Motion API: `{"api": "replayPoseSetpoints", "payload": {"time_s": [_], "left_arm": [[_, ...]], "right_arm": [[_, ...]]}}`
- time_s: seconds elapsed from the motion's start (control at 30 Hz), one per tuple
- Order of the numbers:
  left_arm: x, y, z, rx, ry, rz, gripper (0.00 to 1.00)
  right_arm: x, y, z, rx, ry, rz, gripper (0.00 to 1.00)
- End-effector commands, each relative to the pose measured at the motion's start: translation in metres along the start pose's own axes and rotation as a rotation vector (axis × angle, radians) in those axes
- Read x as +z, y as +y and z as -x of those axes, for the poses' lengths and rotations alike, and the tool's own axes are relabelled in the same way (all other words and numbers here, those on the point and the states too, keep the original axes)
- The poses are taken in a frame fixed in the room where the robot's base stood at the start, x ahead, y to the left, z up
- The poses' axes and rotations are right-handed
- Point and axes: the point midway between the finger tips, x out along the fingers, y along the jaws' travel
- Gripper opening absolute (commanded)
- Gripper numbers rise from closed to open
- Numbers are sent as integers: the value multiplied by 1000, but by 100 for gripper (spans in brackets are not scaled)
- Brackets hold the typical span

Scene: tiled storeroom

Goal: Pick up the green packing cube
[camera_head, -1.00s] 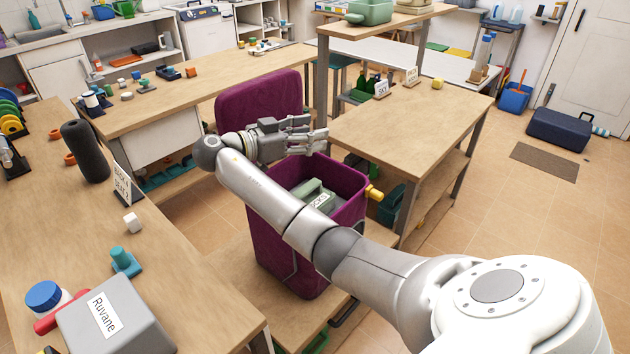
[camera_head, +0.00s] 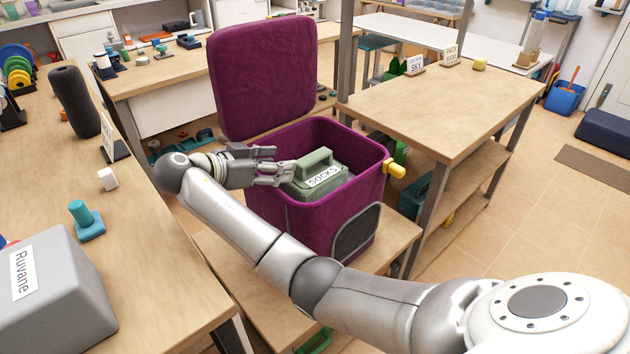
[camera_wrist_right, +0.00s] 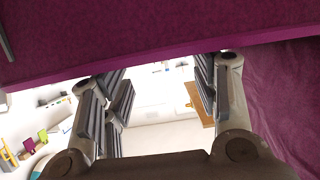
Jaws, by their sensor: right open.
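The green packing cube (camera_head: 316,178) has a white label reading "SOCKS" and a handle-like top. It lies inside the open purple suitcase (camera_head: 356,220), whose lid (camera_head: 262,75) stands raised at the back. My right gripper (camera_head: 276,166) is open and empty at the left side of the suitcase opening, just left of the cube. In the right wrist view its fingers (camera_wrist_right: 155,105) are spread apart, with purple fabric beyond them and no cube visible between them. The cube's lower part is hidden by the suitcase wall. My left gripper is not in view.
The suitcase stands on a low wooden bench (camera_head: 222,262). A worktable (camera_head: 440,105) stands close on the right. A left table (camera_head: 60,190) holds a grey "Ruvane" box (camera_head: 58,290), a teal piece (camera_head: 84,218) and a dark cylinder (camera_head: 74,100).

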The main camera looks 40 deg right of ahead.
Motion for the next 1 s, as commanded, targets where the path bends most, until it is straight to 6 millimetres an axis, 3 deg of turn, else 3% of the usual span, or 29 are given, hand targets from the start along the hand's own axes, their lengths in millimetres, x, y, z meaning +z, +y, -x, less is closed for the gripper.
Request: {"api": "replayPoseSetpoints", "payload": {"time_s": [0.1, 0.37, 0.63, 0.93, 1.0], "left_arm": [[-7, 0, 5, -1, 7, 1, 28], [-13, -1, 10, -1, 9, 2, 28], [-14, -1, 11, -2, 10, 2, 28], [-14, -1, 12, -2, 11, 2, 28], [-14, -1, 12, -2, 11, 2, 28]], "right_arm": [[0, 0, -16, 1, 4, -1, 55], [0, 1, -35, 1, 3, 0, 55], [-1, 3, -72, 1, 1, 1, 55], [0, 2, -77, 0, 0, 1, 55], [0, 2, -77, 0, 0, 1, 46]]}}
